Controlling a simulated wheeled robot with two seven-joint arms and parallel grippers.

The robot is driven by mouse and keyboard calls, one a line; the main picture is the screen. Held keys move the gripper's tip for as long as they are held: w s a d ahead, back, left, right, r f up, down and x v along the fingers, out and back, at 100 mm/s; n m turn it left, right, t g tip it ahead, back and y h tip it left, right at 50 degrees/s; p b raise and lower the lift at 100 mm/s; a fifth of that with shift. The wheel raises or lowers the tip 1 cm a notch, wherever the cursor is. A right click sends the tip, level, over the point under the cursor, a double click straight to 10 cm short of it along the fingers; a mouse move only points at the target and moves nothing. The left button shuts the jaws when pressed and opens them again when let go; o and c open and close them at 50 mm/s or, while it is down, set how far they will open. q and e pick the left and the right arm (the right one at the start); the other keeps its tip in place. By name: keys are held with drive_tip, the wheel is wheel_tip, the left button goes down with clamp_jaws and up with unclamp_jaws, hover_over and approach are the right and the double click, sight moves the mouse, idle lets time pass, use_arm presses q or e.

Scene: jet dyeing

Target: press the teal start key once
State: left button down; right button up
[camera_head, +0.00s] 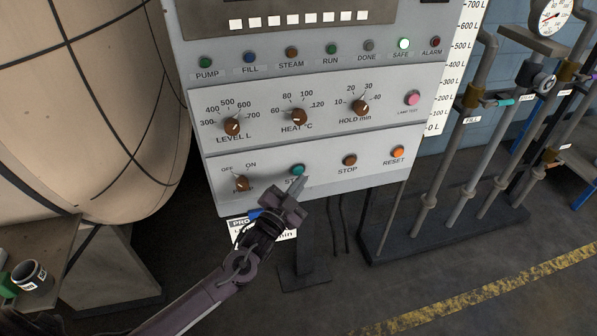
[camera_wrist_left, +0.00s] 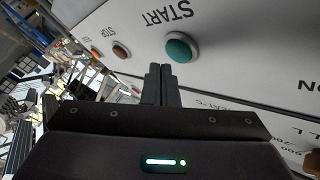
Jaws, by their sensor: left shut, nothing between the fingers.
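The teal start key (camera_head: 298,170) is a round button on the lower row of the grey control panel, between the pump knob and the brown stop button. My left gripper (camera_head: 301,184) is shut and empty, its fingertips just below the start key and partly covering its label. In the left wrist view, the teal start key (camera_wrist_left: 180,50) and its START label show clearly, with the shut fingers (camera_wrist_left: 159,68) just short of the key in the picture. I cannot tell whether they touch the panel. My right gripper is not in view.
On the same panel sit the brown stop button (camera_head: 350,160), orange reset button (camera_head: 398,153) and pump knob (camera_head: 241,183). Three setting knobs lie above, including the heat knob (camera_head: 299,117). Pipes (camera_head: 462,170) stand right; a large tan vessel (camera_head: 95,90) stands left.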

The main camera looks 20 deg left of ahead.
use_arm(q)
drive_tip(key=shift+w, duration=0.1)
idle(0.3)
drive_tip(key=shift+w+a, duration=0.25)
drive_tip(key=shift+w, duration=0.05)
drive_tip(key=shift+w+a+b, duration=0.3)
drive_tip(key=shift+w+b, duration=0.05)
idle(0.8)
drive_tip(key=shift+s+d, duration=0.1)
drive_tip(key=shift+s+d+p, duration=0.45)
drive_tip(key=shift+s, duration=0.2)
drive_tip(key=shift+s+d+p, duration=0.6)
drive_tip(key=shift+s+d, duration=0.1)
drive_tip(key=shift+s, duration=0.35)
drive_tip(key=shift+s+d+p, duration=0.55)
drive_tip(key=shift+s+d, duration=0.15)
drive_tip(key=shift+s, duration=0.3)
